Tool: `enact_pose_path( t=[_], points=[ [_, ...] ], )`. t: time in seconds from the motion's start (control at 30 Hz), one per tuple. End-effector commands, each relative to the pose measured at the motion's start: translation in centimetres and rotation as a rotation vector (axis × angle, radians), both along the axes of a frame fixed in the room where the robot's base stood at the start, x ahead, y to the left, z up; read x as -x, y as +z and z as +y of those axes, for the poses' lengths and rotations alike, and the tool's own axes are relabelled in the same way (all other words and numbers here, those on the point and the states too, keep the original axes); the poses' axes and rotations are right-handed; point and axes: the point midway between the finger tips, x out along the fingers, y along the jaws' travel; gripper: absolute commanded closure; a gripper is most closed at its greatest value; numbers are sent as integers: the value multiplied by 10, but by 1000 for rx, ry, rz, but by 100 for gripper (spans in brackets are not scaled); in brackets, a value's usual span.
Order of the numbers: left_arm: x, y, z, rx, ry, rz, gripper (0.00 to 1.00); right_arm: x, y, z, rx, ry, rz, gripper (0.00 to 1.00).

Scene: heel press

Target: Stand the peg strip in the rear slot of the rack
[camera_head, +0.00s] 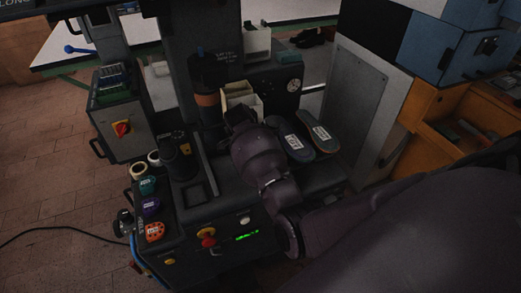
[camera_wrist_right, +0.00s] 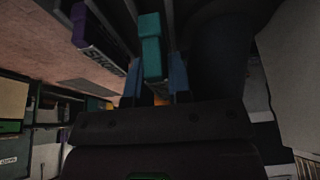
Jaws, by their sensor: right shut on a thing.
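My right gripper (camera_wrist_right: 155,85) is shut on a teal bar-shaped thing (camera_wrist_right: 151,45), which I take to be the peg strip. The bar sticks out beyond the two fingertips in the right wrist view. In the head view my right arm reaches over the press table, and its wrist hides the fingers and the bar. A cream open-topped holder (camera_head: 240,100) stands just beyond my right wrist; I cannot tell whether it is the rack, and no rear slot shows clearly. My left gripper is not in view.
Two labelled insoles (camera_head: 305,135) lie right of my wrist. A dark press column (camera_head: 207,85) stands left of it. Coloured rolls (camera_head: 150,208) sit along the table's left edge. A purple labelled thing (camera_wrist_right: 95,45) is left of the bar in the wrist view.

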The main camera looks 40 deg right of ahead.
Motion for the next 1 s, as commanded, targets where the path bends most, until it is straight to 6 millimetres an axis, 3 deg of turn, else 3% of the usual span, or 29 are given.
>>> enact_pose_path(
  t=[0.53, 0.57, 0.6, 1.0],
  points=[
    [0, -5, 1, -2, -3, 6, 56, 0, -12, 0, 0, 0, 1, 100],
    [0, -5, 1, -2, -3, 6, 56, 0, -12, 0, 0, 0, 1, 77],
    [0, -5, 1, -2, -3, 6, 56, 0, -12, 0, 0, 0, 1, 71],
    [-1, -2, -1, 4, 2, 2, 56, 0, -3, 0, 0, -1, -1, 71]
  ],
)
